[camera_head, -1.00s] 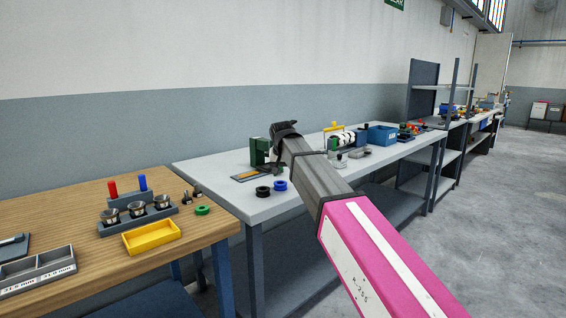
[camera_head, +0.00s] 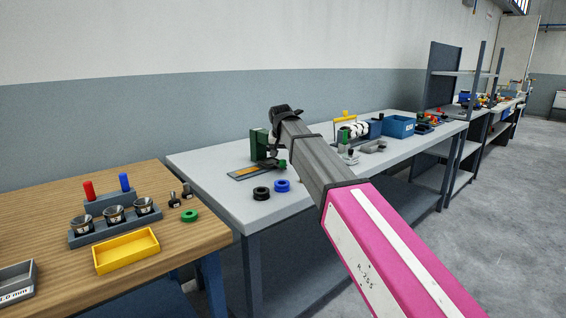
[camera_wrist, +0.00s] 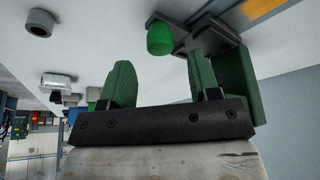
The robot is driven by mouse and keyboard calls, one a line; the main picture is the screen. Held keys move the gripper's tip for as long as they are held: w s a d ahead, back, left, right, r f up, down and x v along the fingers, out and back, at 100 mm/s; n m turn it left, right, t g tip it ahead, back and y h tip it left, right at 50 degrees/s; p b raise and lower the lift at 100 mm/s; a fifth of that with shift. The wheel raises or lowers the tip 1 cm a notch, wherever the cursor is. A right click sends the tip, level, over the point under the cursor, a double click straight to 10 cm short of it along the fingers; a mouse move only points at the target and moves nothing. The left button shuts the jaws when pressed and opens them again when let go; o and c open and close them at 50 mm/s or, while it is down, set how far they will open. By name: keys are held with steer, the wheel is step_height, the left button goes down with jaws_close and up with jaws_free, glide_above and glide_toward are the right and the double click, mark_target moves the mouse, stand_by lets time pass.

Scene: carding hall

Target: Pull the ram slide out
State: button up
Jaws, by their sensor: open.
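A dark slide (camera_wrist: 205,35) with a round green knob (camera_wrist: 160,38) at its end sits in a green upright body (camera_wrist: 236,82) in the wrist view. In the head view the green body (camera_head: 258,145) stands on the grey table, with the green knob (camera_head: 282,163) low at its right. My gripper (camera_wrist: 160,80) is open, its two green fingers apart with nothing between them. The knob shows beyond the gap between the fingertips, apart from them. In the head view my dark wrist (camera_head: 287,113) is above and right of the body, and the fingers are hidden.
A flat plate with an orange strip (camera_head: 250,172) lies before the green body. A black ring (camera_head: 261,193) and a blue ring (camera_head: 282,186) lie near the table's front edge. A blue bin (camera_head: 398,127) and other fixtures stand to the right. A wooden bench (camera_head: 190,240) is at left.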

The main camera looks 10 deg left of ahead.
mark_target(283, 160)
steer(key=shift+x, duration=2.45)
